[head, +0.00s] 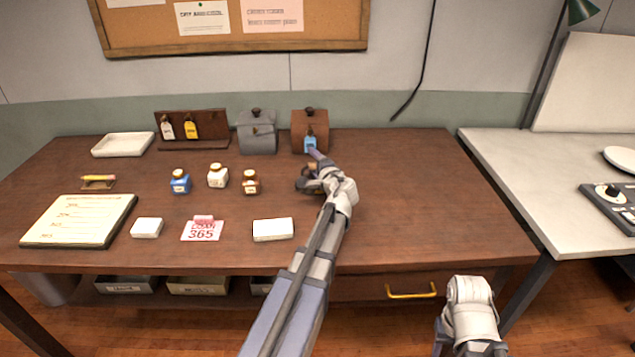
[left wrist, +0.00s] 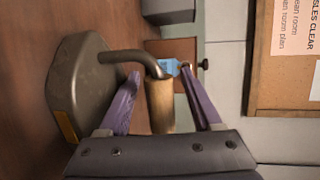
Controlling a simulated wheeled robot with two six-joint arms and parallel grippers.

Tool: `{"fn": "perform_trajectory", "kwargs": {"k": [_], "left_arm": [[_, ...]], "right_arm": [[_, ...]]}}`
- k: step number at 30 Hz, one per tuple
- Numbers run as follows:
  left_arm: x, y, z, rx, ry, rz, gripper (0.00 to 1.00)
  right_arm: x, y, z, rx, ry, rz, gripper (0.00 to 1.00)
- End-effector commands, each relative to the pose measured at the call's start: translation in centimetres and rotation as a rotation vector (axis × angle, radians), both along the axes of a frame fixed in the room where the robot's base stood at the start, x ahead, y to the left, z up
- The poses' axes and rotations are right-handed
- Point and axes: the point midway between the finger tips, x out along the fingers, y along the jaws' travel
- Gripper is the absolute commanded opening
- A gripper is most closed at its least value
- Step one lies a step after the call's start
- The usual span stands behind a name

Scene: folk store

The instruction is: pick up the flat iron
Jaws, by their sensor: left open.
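The flat iron (left wrist: 75,85) has a dark grey body, a bent metal neck and a pale wooden handle (left wrist: 160,108). In the head view only a dark part of the iron (head: 303,185) shows on the wooden table, mostly hidden behind my left wrist. My left gripper (left wrist: 161,72) is open, with its purple fingers on either side of the wooden handle. Whether either finger touches the handle, I cannot tell. In the head view the left gripper (head: 314,162) is partly hidden by its own wrist. My right gripper is not in view; only part of that arm shows at the lower right.
A brown box (head: 298,130) with a blue tag (head: 310,143) stands just behind the iron, beside a grey box (head: 257,133). The table's right side is clear.

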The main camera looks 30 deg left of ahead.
Motion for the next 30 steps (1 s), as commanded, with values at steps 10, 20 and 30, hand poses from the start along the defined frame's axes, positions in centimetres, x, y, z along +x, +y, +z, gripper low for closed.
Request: {"fn": "perform_trajectory", "kwargs": {"k": [10, 20, 30], "left_arm": [[0.01, 0.04, -0.01, 0.000, 0.000, 0.000, 0.50], [0.01, 0.03, -0.01, 0.000, 0.000, 0.000, 0.13], [0.01, 0.03, -0.02, 0.000, 0.000, 0.000, 0.00]], "right_arm": [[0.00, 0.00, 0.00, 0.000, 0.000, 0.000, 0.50], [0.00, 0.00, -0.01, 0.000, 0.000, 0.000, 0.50], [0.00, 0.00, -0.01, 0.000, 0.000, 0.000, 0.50]]}}
